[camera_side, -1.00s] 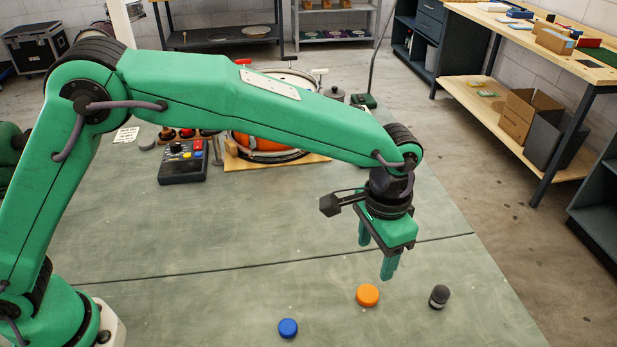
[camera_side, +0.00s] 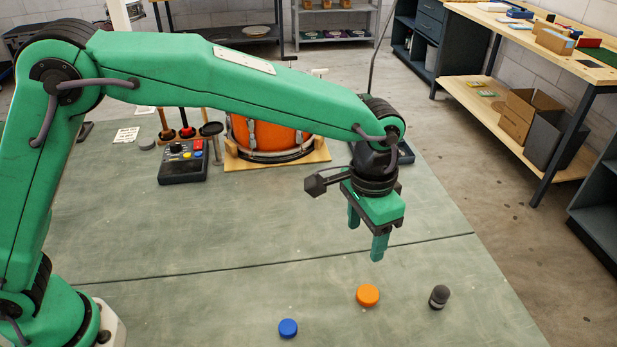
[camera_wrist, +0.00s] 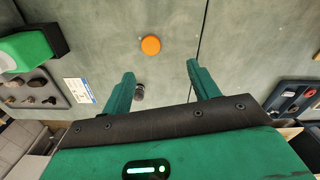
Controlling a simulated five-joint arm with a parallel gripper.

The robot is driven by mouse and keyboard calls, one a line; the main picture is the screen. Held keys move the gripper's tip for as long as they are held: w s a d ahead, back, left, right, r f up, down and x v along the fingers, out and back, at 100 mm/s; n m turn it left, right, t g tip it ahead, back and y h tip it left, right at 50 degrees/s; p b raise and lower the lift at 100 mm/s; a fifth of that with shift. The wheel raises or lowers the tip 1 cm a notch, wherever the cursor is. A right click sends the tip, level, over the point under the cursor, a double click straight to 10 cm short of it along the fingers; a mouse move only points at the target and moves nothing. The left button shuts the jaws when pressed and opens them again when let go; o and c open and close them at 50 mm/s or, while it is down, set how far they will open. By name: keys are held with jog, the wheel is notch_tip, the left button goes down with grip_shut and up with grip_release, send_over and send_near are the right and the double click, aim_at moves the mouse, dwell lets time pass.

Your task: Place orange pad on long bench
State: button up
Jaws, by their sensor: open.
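The orange pad (camera_side: 368,295) is a small round disc lying flat on a broad grey-green bench top (camera_side: 240,240) crossed by a dark seam. I cannot tell for sure whether this top is the long bench. In the side view my gripper (camera_side: 365,239) is above the bench top, fingers pointing down, apart from the pad, which is nearer the camera. In the wrist view my gripper (camera_wrist: 160,73) shows its two green fingers spread with nothing held. The pad also shows in the wrist view (camera_wrist: 151,45), beyond the fingertips.
A blue disc (camera_side: 288,328) and a dark grey cylinder (camera_side: 439,296) stand near the pad. An orange drum (camera_side: 266,137) on a wooden board and a black control box (camera_side: 183,162) stand farther back. The bench top around the pad is mostly clear. A wooden worktable (camera_side: 545,50) is back right.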

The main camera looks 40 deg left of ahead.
jog(key=s+a+r+n+t, duration=0.1)
jog(key=s+a+r+n, duration=0.1)
jog(key=a+r, duration=0.6)
jog(key=s+a+r+n+t, duration=0.1)
jog(key=s+a+r, duration=0.2)
jog(key=a, duration=0.9)
jog(key=s+a+f+n+t, duration=0.1)
jog(key=s+a+n+t, duration=0.2)
jog(key=s+a, duration=1)
jog(key=shift+s, duration=0.25)
